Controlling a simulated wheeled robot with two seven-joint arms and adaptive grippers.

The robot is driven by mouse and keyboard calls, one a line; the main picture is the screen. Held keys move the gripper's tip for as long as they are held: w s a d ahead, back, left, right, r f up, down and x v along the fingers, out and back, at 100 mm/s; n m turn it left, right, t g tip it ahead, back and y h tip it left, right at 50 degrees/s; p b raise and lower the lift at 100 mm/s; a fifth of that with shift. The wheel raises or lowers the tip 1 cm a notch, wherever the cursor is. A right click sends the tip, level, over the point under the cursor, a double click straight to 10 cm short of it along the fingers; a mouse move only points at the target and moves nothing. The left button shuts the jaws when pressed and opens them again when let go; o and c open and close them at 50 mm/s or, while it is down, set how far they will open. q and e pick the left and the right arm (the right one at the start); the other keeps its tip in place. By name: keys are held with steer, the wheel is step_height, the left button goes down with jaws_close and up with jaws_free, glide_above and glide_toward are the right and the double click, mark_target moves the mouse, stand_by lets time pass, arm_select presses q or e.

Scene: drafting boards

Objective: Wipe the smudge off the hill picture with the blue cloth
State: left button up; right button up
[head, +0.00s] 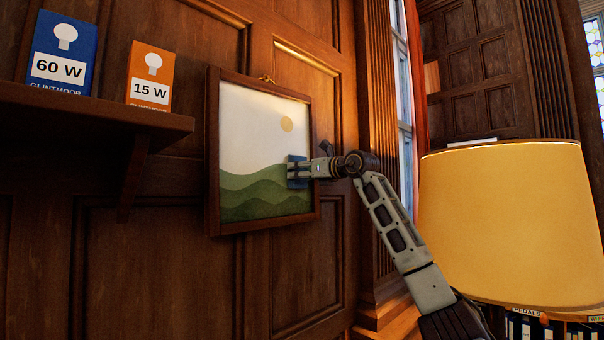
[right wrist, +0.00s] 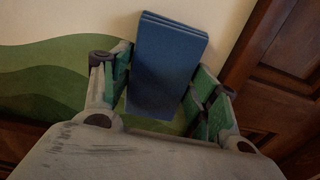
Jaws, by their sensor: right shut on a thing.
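The hill picture (head: 262,130) hangs on the wood wall in a brown frame, with green hills, a pale sky and a yellow sun. My right gripper (head: 301,170) is at the picture's right side and is shut on the folded blue cloth (head: 294,181). In the right wrist view, the cloth (right wrist: 168,58) sits between the two fingers with its far end at or very near the picture surface; I cannot tell whether it touches. No smudge shows on the visible part of the picture; the area behind the cloth is hidden. My left gripper is not in view.
A wooden shelf (head: 95,112) at left holds a blue 60 W box (head: 62,48) and an orange 15 W box (head: 150,75). A large yellow lampshade (head: 510,220) stands at right, close beside my right arm. A window (head: 402,110) is behind the arm.

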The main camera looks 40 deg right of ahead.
mark_target(259, 175)
steer(key=shift+a, duration=0.15)
steer(key=a, duration=0.2)
steer(key=a+b, duration=0.1)
steer(key=shift+s+a+f, duration=0.15)
steer(key=shift+a+f, duration=0.05)
steer(key=shift+f, duration=0.1)
stand_by(0.4)
steer(key=shift+a, duration=0.15)
steer(key=shift+s+a+f+b, duration=0.1)
steer(key=shift+a+b, duration=0.05)
steer(key=shift+a, duration=0.65)
steer(key=shift+a+f+b, duration=0.1)
steer(key=shift+a+b, duration=0.05)
steer(key=shift+a, duration=0.65)
steer(key=shift+s+a+f+b, duration=0.1)
steer(key=shift+a+f+b, duration=0.1)
steer(key=shift+a, duration=0.75)
steer(key=shift+s+a+f+b, duration=0.1)
steer(key=shift+a+b, duration=0.1)
steer(key=shift+a, duration=0.7)
steer(key=shift+a, duration=0.15)
steer(key=shift+s+a+f+b, duration=0.1)
steer(key=shift+a+b, duration=0.05)
steer(key=shift+a, duration=0.65)
steer(key=shift+a+f+b, duration=0.1)
steer(key=shift+a+b, duration=0.05)
steer(key=shift+a, duration=0.65)
